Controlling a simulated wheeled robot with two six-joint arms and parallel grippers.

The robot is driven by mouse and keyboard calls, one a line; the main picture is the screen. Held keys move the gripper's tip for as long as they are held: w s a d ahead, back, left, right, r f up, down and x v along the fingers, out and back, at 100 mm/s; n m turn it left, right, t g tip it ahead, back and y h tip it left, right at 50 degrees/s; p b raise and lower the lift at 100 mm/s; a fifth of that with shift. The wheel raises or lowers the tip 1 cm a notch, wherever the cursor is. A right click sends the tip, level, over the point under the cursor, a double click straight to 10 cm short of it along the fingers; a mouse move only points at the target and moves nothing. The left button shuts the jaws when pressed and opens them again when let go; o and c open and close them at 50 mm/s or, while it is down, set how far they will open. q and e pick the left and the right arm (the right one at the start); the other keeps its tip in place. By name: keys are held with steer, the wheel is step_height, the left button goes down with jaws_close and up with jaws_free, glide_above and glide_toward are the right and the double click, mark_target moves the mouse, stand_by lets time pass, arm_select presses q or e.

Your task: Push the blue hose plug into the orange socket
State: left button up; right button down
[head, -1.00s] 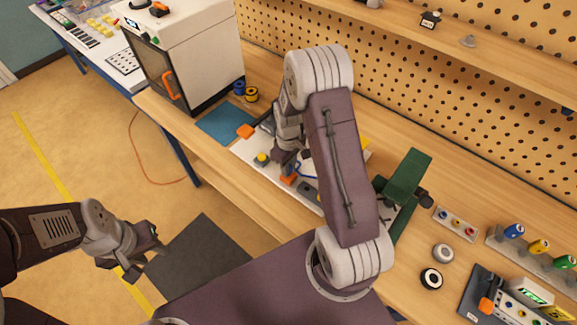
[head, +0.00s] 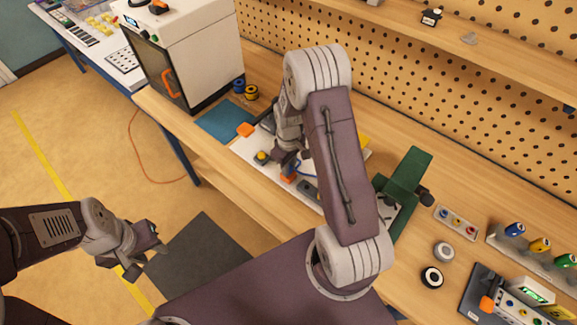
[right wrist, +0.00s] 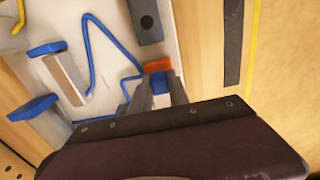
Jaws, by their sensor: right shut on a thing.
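The orange socket (right wrist: 157,65) shows just beyond my right fingertips in the right wrist view, and as a small orange block (head: 288,178) in the head view. My right gripper (right wrist: 160,92) is shut on the blue hose plug (right wrist: 160,83), whose far end is at the socket's near face. I cannot tell how deep it sits. The blue hose (right wrist: 105,35) bends across the pale board at left. In the head view my right gripper (head: 284,168) is low over the board, and my arm hides part of it. My left gripper (head: 150,260) is open and empty, off the bench.
The white board (head: 246,152) lies on the wooden bench, with blue-ended parts (right wrist: 47,48) and a dark block (right wrist: 146,20) near the hose. A green device (head: 405,180) stands right of my arm. A white cabinet (head: 195,50) stands at back left; a pegboard closes the back.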

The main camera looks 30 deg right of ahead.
steer(key=shift+f, duration=0.2)
stand_by(0.4)
steer(key=c, duration=1.4)
jaws_free()
step_height(320, 180, up, 6)
steer(key=p, duration=0.4)
steer(key=shift+f+p, duration=0.15)
steer(key=shift+p, duration=0.25)
steer(key=shift+f, duration=0.1)
steer(key=o, duration=0.5)
steer(key=shift+o, duration=0.2)
